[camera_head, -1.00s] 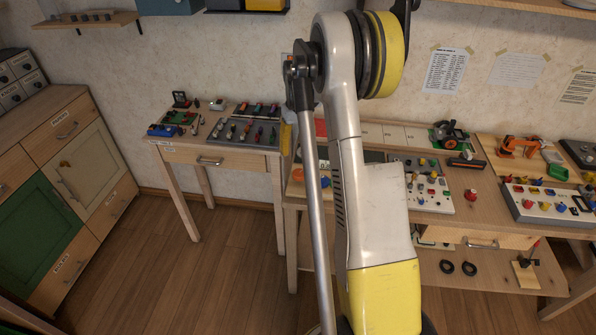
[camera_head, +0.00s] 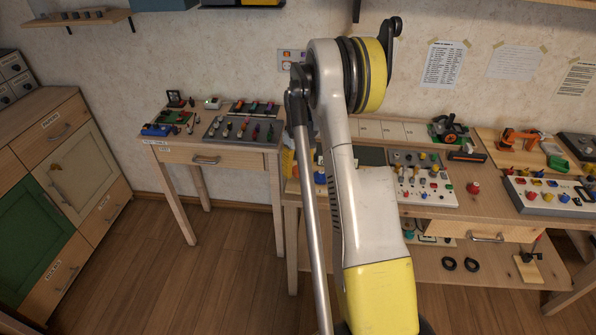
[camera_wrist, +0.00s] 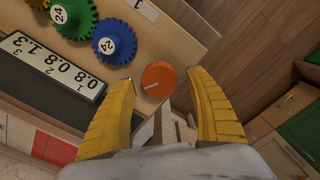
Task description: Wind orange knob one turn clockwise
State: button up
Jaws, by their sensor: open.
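The orange knob (camera_wrist: 159,76) shows in the wrist view as a round disc with a pale pointer line running toward its lower left edge. It sits at the edge of a light wooden surface. My gripper (camera_wrist: 162,79) is open, its two yellow fingers apart with the knob visible between their tips. I see no clear contact, and the depth gap to the knob cannot be told. In the head view, my arm hides the gripper, and I cannot make out the knob.
Beside the knob are a blue gear (camera_wrist: 114,42), a green gear (camera_wrist: 74,17) and a white number panel (camera_wrist: 52,66). In the head view, a workbench (camera_head: 487,206) with several controls stands right, a small table (camera_head: 209,157) left. Floor (camera_head: 165,270) between cabinet and benches is clear.

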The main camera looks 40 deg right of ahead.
jog(key=shift+c, duration=0.6)
jog(key=c, duration=1.1)
jog(key=shift+o, duration=0.2)
jog(key=shift+m, duration=0.4)
jog(key=m, duration=0.5)
jog(key=shift+d+m+p, duration=0.1)
jog(key=shift+m+p, duration=0.2)
jog(key=shift+p, duration=0.05)
jog(key=m, duration=0.5)
jog(key=shift+s, duration=0.1)
jog(key=shift+m, duration=0.3)
jog(key=o, duration=1.2)
jog(key=shift+d, duration=0.1)
